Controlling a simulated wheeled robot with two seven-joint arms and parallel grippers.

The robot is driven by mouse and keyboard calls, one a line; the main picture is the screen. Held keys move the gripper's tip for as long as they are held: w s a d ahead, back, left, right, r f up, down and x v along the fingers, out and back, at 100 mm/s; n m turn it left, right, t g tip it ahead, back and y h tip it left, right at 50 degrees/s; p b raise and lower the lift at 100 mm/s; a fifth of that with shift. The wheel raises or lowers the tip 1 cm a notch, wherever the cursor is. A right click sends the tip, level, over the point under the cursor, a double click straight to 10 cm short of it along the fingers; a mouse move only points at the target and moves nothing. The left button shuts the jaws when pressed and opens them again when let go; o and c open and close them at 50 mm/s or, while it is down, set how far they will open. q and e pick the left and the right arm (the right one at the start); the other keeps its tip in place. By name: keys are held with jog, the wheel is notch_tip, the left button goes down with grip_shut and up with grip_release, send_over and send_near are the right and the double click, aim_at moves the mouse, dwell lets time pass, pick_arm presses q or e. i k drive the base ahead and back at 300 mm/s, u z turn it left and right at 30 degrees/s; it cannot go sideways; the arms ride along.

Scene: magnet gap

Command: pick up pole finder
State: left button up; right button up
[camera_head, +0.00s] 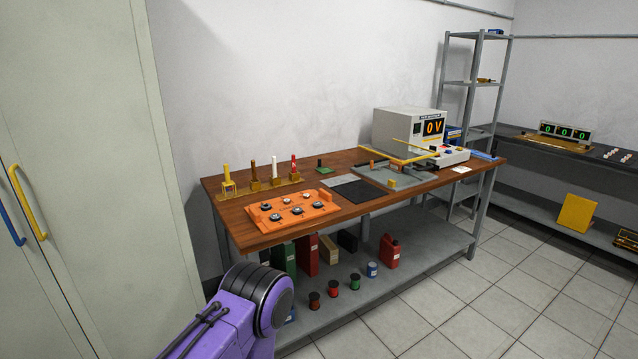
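I cannot tell for certain which object is the pole finder. A narrow yellow-brown rack (262,190) stands at the left back of the wooden table. It holds several upright tools: one with an orange-yellow handle (226,174), one brown (253,170), one white (274,166) and one red and white (293,165). They are too small to identify. Neither gripper shows; only a purple link of my own arm is visible at the bottom, in front of the table.
The wooden table (225,210) also carries an orange tray (262,222) with round dark pieces, a dark mat (357,191), a grey fixture (408,181) and a white instrument (391,128) reading 0 V. A tall cabinet (100,120) is at left; floor is clear at right.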

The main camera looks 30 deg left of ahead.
aim_at(229, 182)
jog(key=z, duration=0.35)
jog(key=i, duration=2.25)
jog(key=u, duration=2.4)
